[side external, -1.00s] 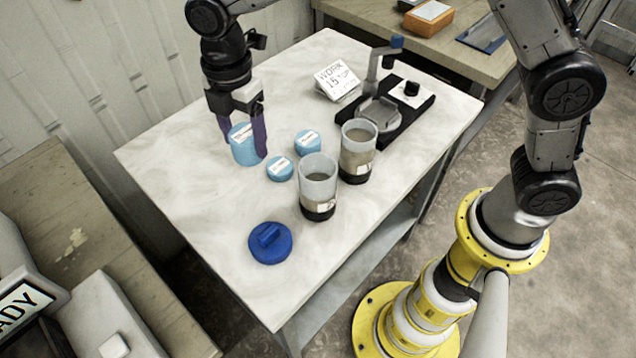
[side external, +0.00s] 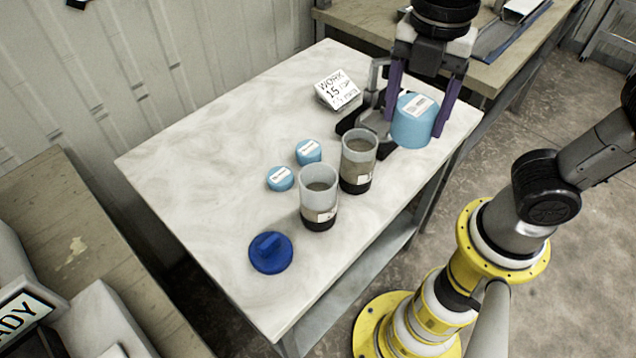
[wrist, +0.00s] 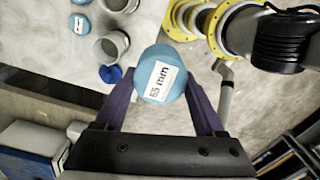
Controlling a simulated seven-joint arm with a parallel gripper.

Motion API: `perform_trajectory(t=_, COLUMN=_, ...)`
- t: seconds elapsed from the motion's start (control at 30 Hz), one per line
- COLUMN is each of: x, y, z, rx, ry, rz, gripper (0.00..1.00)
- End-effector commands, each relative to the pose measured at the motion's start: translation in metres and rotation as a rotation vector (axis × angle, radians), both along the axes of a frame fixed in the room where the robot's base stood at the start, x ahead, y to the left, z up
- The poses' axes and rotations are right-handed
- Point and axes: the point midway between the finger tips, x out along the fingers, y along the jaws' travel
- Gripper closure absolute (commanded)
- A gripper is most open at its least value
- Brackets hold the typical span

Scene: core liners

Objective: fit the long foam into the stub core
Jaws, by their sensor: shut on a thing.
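My gripper (side external: 420,110) is shut on a light blue foam plug (side external: 412,122) with a white label, held in the air near the table's right edge. In the wrist view the held foam (wrist: 160,74) sits between the purple fingers and its label reads 65 mm. Two clear core tubes with dark bases stand upright on the table: the front one (side external: 319,198) and the back one (side external: 357,163). Both hold grey material below the rim. Two shorter blue foams, one nearer (side external: 280,179) and one farther (side external: 308,152), sit left of the tubes. I cannot tell which tube is the stub core.
A dark blue lid with a handle (side external: 270,253) lies at the table's front. A sign (side external: 337,88) stands at the back. The table's left side (side external: 215,155) is clear.

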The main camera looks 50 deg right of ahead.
Motion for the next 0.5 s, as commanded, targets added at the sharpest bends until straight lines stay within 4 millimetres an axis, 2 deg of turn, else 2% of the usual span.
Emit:
perform_trajectory(t=0.37, x=0.068, y=0.037, z=-0.036, rx=-0.003, ry=0.006, rz=0.0, gripper=0.8)
perform_trajectory(t=0.5, x=0.089, y=0.048, z=-0.058, rx=-0.003, ry=0.006, rz=0.0, gripper=0.8)
